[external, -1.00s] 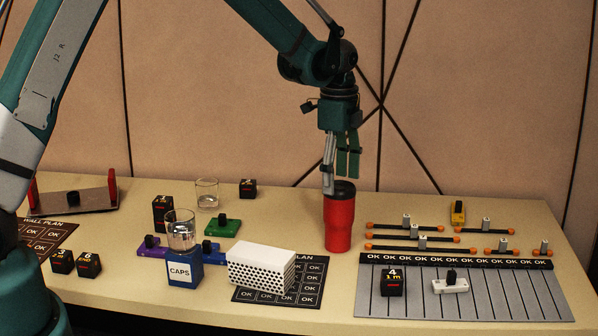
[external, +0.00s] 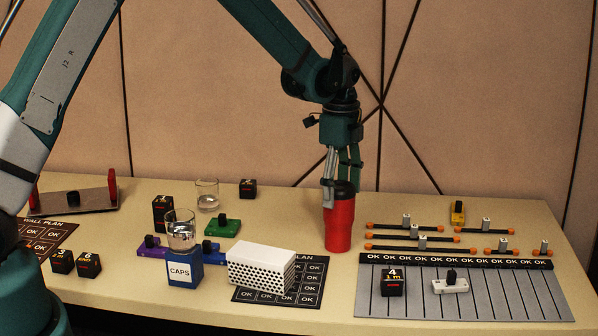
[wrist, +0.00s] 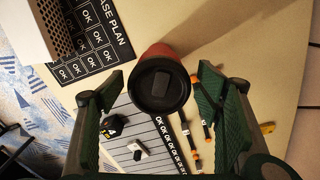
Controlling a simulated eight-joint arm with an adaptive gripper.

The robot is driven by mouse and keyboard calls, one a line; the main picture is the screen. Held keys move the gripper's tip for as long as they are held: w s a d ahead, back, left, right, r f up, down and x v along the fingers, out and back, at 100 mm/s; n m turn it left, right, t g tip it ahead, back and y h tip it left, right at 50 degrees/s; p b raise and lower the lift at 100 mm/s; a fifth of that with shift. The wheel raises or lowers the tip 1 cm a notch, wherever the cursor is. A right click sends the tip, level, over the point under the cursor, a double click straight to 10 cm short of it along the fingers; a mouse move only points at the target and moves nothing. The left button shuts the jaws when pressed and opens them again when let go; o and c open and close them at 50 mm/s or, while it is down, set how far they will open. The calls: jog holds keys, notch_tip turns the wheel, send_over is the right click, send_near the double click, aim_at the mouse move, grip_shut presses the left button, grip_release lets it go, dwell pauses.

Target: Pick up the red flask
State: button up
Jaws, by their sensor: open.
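The red flask (external: 339,222) with a black lid stands upright on the table, right of centre in the external view. In the wrist view its black lid (wrist: 160,88) faces the camera near the middle, with a bit of red body behind it. My gripper (external: 342,184) points down at the flask's top, its fingers at lid height. In the wrist view my gripper (wrist: 160,92) is open, with one finger to each side of the lid and a gap on both sides.
A white perforated box (external: 261,267) stands left of the flask, with a CAPS container (external: 184,270) beyond it. Orange-tipped rods (external: 411,238) lie close on the right. A grey lined board (external: 500,290) with a black cube (external: 393,282) is at front right.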

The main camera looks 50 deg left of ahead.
aim_at(337, 210)
jog(key=shift+f, duration=0.25)
jog(key=shift+s+a+f+b, duration=0.1)
jog(key=shift+f+b, duration=0.25)
jog(key=shift+f, duration=2.15)
jog(key=shift+c, duration=0.2)
jog(key=c, duration=1)
